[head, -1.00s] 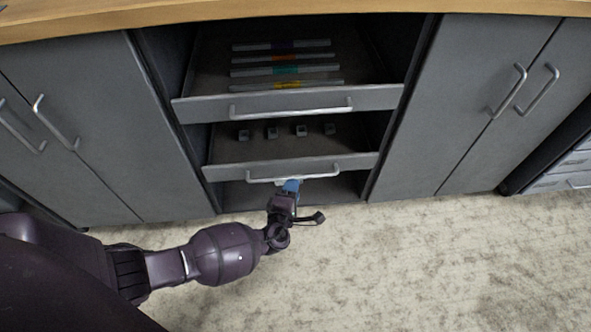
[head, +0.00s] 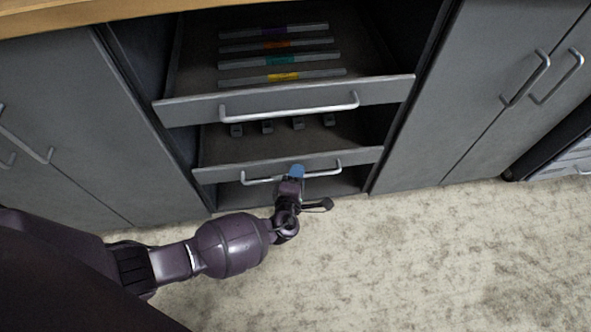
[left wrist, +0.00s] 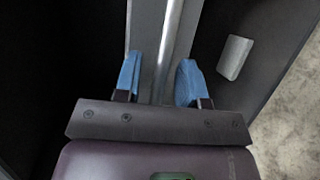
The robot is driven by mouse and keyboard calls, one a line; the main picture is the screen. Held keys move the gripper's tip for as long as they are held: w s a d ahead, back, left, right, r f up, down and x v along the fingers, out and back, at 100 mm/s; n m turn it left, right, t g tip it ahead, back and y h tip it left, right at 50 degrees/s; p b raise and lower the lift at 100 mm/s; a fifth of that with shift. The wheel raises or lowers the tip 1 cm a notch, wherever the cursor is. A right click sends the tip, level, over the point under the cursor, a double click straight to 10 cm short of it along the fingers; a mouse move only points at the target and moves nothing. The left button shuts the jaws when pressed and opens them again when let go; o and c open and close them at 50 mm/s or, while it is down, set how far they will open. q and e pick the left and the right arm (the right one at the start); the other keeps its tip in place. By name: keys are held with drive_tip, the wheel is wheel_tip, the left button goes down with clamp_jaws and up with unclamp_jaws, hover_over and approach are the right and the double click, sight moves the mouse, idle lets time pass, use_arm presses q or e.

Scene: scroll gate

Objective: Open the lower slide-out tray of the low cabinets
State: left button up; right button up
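The lower slide-out tray (head: 225,172) has a grey front with a metal bar handle (head: 258,181), and small dark blocks stand at its back. My left gripper (head: 297,172) is at this handle in the head view. In the left wrist view its two blue fingers (left wrist: 158,80) stand apart, one on each side of the handle bar (left wrist: 172,35). A gap shows between the fingers and the bar, so the gripper looks open around it. My right gripper is not in view.
The upper tray (head: 190,112) stands out above the lower one and holds several flat bars with coloured labels. Closed cabinet doors flank the open bay on the left (head: 60,110) and right (head: 480,110). Pale carpet (head: 430,260) lies clear in front.

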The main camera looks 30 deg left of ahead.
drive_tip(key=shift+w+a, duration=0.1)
use_arm(q)
drive_tip(key=shift+c, duration=0.4)
clamp_jaws()
drive_tip(key=shift+s, duration=0.1)
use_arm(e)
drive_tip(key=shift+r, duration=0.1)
